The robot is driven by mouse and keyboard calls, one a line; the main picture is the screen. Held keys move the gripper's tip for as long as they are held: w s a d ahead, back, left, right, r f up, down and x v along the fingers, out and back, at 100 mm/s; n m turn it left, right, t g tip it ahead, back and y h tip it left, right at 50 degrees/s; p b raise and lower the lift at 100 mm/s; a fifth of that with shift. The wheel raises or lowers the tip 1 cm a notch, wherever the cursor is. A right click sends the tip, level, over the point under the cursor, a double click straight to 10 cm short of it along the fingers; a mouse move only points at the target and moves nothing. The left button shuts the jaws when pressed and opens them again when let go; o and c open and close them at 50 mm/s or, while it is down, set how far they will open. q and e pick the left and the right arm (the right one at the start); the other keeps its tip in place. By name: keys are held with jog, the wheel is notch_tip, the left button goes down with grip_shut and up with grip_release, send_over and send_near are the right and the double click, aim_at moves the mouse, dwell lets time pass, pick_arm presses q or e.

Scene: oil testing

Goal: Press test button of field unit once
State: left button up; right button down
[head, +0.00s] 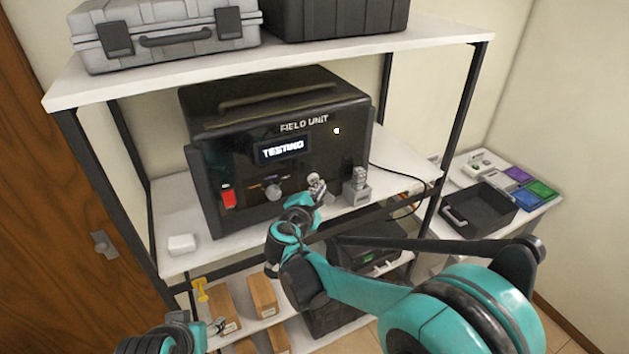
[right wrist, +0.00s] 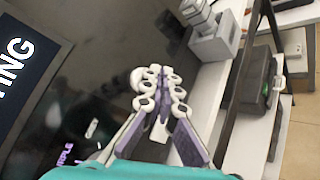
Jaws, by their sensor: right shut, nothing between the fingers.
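The black field unit (head: 250,175) stands on the middle shelf, its lit display (head: 282,149) reading "TESTING". A red switch (head: 228,198) and a grey knob (head: 273,192) sit low on its front. My right gripper (head: 316,184) is shut and empty at the lower right of that front. In the right wrist view its fingertips (right wrist: 160,80) are together near the dark panel; I cannot tell whether they touch it. I cannot make out the test button; the gripper may hide it. My left gripper (head: 218,325) is at the bottom left, too small to judge.
A grey metal block (head: 357,187) stands right of the gripper on the shelf (head: 390,165), and a white box (head: 182,244) at its left. Cases (head: 165,35) rest on the top shelf. A black tray (head: 480,212) lies on the side table at right.

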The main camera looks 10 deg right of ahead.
jog(key=s, duration=0.1)
jog(key=s+d, duration=0.1)
jog(key=s, duration=0.2)
jog(key=shift+s+d, duration=0.3)
jog(key=shift+s, duration=0.05)
dwell(0.8)
jog(key=s+d+f+m+g+y+b, duration=0.1)
jog(key=s+d+f+m+g+b, duration=0.1)
jog(key=s+d+f+m+b, duration=0.45)
jog(key=s+d+f+m+g+y+b, duration=0.1)
jog(key=s+d+f+m+g+b, duration=0.15)
jog(key=s+f+b, duration=0.45)
jog(key=s+a+f+m+g+y+b, duration=0.1)
jog(key=s+f+m+b, duration=0.3)
jog(key=f, duration=0.4)
jog(key=s+a+f+m+g+y+b, duration=0.1)
jog(key=s+a+f+m+y+b, duration=0.2)
jog(key=s+f+m, duration=0.3)
jog(key=shift+s+f+y+b, duration=0.4)
jog(key=shift+s+f+b, duration=0.15)
jog(key=shift+s+f, duration=0.35)
